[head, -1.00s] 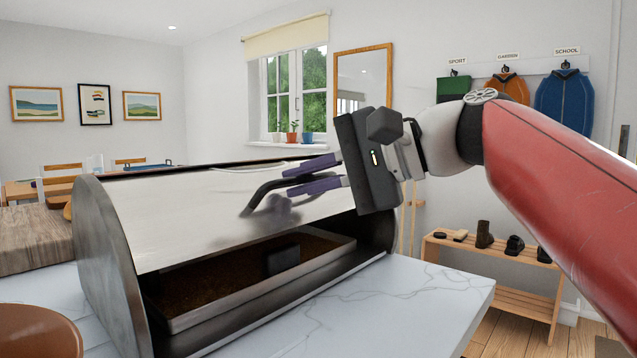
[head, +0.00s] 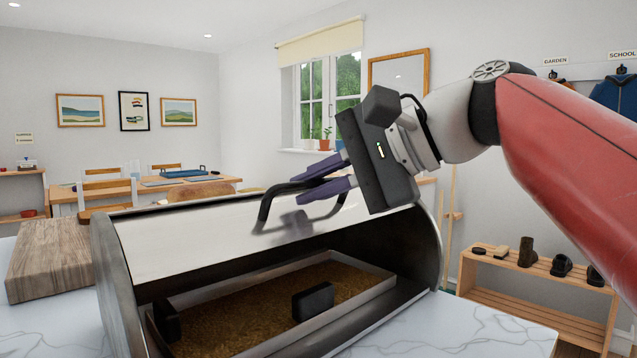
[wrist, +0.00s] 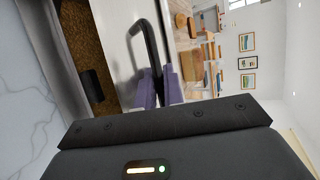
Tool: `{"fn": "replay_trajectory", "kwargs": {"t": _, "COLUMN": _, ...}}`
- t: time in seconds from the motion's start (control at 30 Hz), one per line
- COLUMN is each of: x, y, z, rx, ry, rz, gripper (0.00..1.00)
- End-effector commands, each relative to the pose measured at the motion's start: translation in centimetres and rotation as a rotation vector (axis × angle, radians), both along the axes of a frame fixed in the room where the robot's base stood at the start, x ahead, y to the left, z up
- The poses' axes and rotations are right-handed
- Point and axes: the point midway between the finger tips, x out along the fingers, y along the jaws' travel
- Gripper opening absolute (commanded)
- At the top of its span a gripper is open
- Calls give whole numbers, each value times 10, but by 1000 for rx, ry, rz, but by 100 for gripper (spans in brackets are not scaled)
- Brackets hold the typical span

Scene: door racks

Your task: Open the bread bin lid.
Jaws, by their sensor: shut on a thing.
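The bread bin (head: 120,290) stands on the marble counter with dark rounded end walls. Its shiny metal lid (head: 190,242) is partly raised, leaving a wide gap along the front. My gripper (head: 322,188) is shut on the black lid handle (head: 264,212), its purple fingers around the bar. In the wrist view the handle (wrist: 148,42) runs up from between the fingers (wrist: 160,88). Inside the bin is a tray (head: 262,305) with a brown crumb-like floor and dark blocks (head: 313,300).
A wooden board (head: 50,258) lies on the counter left of the bin. The marble counter (head: 470,328) is clear at the front right. A low shoe rack (head: 535,300) stands beyond it, and a dining table (head: 150,190) is further back.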

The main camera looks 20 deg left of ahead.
Motion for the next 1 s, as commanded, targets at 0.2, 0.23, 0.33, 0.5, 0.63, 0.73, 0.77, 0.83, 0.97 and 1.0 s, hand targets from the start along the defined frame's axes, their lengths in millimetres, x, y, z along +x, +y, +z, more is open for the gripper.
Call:
{"fn": "replay_trajectory", "kwargs": {"t": 0.2, "x": 0, "y": 0, "z": 0, "rx": 0, "ry": 0, "rz": 1, "gripper": 17}}
{"fn": "replay_trajectory", "kwargs": {"t": 0.23, "x": 0, "y": 0, "z": 0, "rx": 0, "ry": 0, "rz": 1, "gripper": 21}}
{"fn": "replay_trajectory", "kwargs": {"t": 0.33, "x": 0, "y": 0, "z": -1, "rx": -1, "ry": 0, "rz": 1, "gripper": 31}}
{"fn": "replay_trajectory", "kwargs": {"t": 0.5, "x": 0, "y": 0, "z": -2, "rx": -3, "ry": 2, "rz": 2, "gripper": 31}}
{"fn": "replay_trajectory", "kwargs": {"t": 0.63, "x": 1, "y": -4, "z": 0, "rx": -3, "ry": 2, "rz": 1, "gripper": 31}}
{"fn": "replay_trajectory", "kwargs": {"t": 0.73, "x": 2, "y": -16, "z": 6, "rx": -1, "ry": 1, "rz": -2, "gripper": 31}}
{"fn": "replay_trajectory", "kwargs": {"t": 0.77, "x": 2, "y": -21, "z": 8, "rx": 0, "ry": 0, "rz": -3, "gripper": 31}}
{"fn": "replay_trajectory", "kwargs": {"t": 0.83, "x": 2, "y": -32, "z": 14, "rx": 1, "ry": -2, "rz": -4, "gripper": 31}}
{"fn": "replay_trajectory", "kwargs": {"t": 0.97, "x": 2, "y": -53, "z": 24, "rx": 2, "ry": -4, "rz": -4, "gripper": 31}}
{"fn": "replay_trajectory", "kwargs": {"t": 1.0, "x": 2, "y": -58, "z": 27, "rx": 4, "ry": -4, "rz": -4, "gripper": 31}}
